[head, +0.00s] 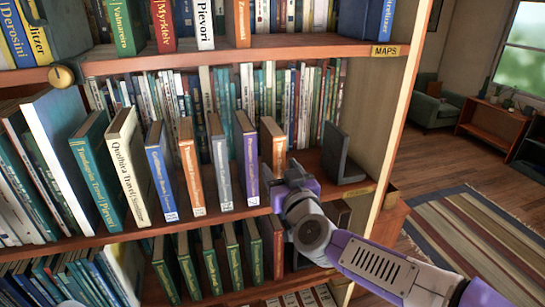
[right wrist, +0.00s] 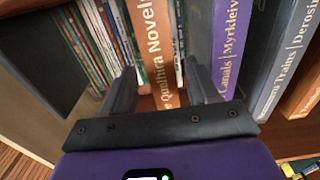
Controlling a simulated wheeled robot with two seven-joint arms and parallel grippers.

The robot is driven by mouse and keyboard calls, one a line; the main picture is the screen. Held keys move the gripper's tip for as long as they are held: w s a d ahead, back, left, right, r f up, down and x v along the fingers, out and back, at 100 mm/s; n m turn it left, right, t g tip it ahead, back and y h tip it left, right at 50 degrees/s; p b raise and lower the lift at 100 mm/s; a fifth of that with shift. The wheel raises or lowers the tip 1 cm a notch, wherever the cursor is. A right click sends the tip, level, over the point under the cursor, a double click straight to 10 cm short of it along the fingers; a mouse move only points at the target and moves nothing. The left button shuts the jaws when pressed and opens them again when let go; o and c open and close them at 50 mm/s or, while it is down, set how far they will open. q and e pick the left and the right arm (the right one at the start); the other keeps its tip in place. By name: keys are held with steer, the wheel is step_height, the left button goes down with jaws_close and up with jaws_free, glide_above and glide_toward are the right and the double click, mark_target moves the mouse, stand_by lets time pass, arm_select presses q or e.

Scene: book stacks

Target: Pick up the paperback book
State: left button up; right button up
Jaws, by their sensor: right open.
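An orange book (head: 272,148) stands upright on the middle shelf, at the right end of a spaced front row. In the right wrist view the orange book (right wrist: 152,45) shows its spine with white lettering. My right gripper (head: 287,175) is at the lower right of this book in the head view. In the right wrist view the right gripper (right wrist: 160,80) is open, one finger on each side of the orange spine, with nothing clamped. I cannot tell whether the fingers touch the book. My left gripper is not in view.
A purple book (head: 246,158) stands just left of the orange one, with grey, orange and blue books further left. A dark bookend (head: 342,158) stands to the right. The shelf board (head: 230,212) runs below; more books fill the rows behind, above and below.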

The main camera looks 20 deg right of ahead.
steer(key=w, duration=0.5)
steer(key=shift+a+f, duration=0.3)
steer(key=shift+w+r, duration=0.1)
steer(key=shift+w, duration=0.15)
jaws_close()
